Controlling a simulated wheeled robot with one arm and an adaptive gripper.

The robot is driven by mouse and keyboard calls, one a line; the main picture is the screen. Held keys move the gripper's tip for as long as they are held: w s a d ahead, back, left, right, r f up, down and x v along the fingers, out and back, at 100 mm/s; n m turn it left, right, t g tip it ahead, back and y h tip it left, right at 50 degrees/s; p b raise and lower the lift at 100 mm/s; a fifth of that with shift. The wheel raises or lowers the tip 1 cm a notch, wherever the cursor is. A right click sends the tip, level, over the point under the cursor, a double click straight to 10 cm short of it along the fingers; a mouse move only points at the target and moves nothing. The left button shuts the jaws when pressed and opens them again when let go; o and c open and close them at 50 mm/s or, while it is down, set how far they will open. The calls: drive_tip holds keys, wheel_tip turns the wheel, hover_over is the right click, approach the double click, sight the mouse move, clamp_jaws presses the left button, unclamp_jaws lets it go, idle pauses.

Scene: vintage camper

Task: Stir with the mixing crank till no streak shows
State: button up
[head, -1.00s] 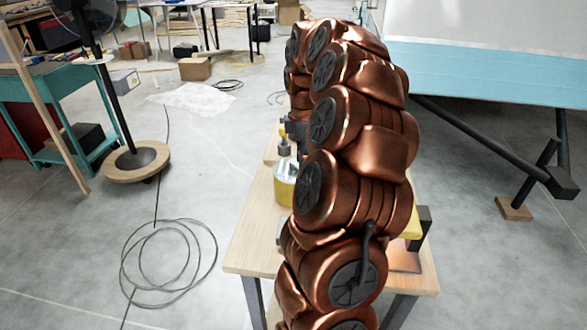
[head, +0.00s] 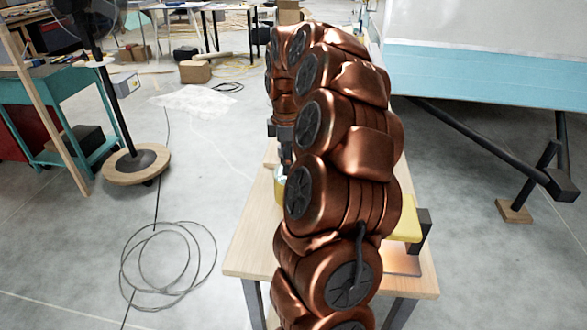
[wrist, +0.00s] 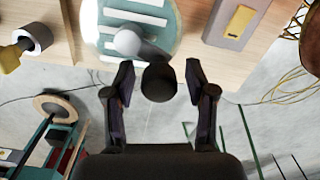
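The mixing crank shows in the wrist view as a pale grey rounded arm or hub (wrist: 128,42) over a round slatted top with a teal rim (wrist: 98,18), and a black knob (wrist: 160,84) towards me. My gripper (wrist: 159,70) is open, with one finger on each side of the black knob and a visible gap on both sides. I cannot tell whether the knob is at fingertip depth. In the head view my gripper (head: 286,150) is above a yellow-sided container (head: 279,188), mostly hidden by my arm. Its contents and any streaks cannot be seen.
The container stands on a light wooden table (head: 247,250). In the wrist view, a grey box with a yellow part (wrist: 236,24) is at the upper right, and a cylinder with a yellow end (wrist: 35,38) at the left. A coiled black cable (head: 168,262) lies on the floor.

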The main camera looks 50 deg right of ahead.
drive_tip(key=shift+r, duration=0.15)
idle(0.3)
drive_tip(key=shift+r+p, duration=1.1)
drive_tip(key=shift+r, duration=1.3)
wheel_tip(320, 180, up, 12)
